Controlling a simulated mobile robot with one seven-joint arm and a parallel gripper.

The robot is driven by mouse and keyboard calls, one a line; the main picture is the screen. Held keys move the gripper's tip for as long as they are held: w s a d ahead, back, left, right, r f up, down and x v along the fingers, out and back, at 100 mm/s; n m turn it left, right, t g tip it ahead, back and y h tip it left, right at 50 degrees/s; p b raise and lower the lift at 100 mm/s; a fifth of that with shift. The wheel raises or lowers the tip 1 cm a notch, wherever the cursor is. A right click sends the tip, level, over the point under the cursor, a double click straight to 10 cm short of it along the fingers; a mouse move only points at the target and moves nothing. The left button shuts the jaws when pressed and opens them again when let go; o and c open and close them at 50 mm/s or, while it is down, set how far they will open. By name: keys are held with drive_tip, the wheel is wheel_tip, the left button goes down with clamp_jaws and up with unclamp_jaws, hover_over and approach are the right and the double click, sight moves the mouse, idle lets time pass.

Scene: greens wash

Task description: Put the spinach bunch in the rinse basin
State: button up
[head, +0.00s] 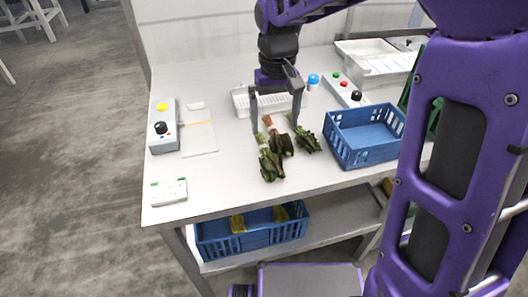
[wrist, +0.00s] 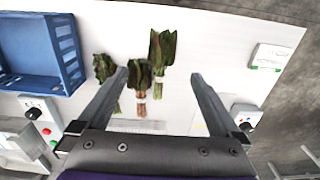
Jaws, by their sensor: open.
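Three tied dark green leafy bunches lie on the white table; I cannot tell which is the spinach. In the head view they are a left bunch (head: 268,165), a middle bunch (head: 282,144) with reddish-brown stems and a right bunch (head: 307,139). The wrist view shows the left bunch (wrist: 161,48), middle bunch (wrist: 138,78) and right bunch (wrist: 103,66). My gripper (head: 275,124) is open and empty, pointing down around the stem end of the middle bunch. In the wrist view the gripper (wrist: 160,76) has one finger partly over the right bunch. A white basin-like tub (head: 352,50) stands at the back right.
A blue crate (head: 340,151) stands right of the bunches. A white slotted basket (head: 240,103) is behind my gripper. Control boxes stand left (head: 163,140) and back right (head: 345,90). A small white box (head: 169,192) lies front left. A lower shelf holds another blue crate (head: 255,240).

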drive_tip(key=b, duration=0.1)
hover_over(272, 162)
drive_tip(key=f, duration=0.8)
drive_tip(key=shift+w+d+f, duration=0.15)
drive_tip(key=shift+w+f, duration=0.05)
drive_tip(key=shift+f, duration=0.15)
drive_tip(key=shift+s+f+b, duration=0.1)
drive_tip(key=shift+f+b, duration=0.35)
drive_tip(key=shift+f, duration=2.2)
drive_tip(key=shift+a+r, duration=0.15)
drive_tip(key=shift+a, duration=0.05)
drive_tip(key=c, duration=1.5)
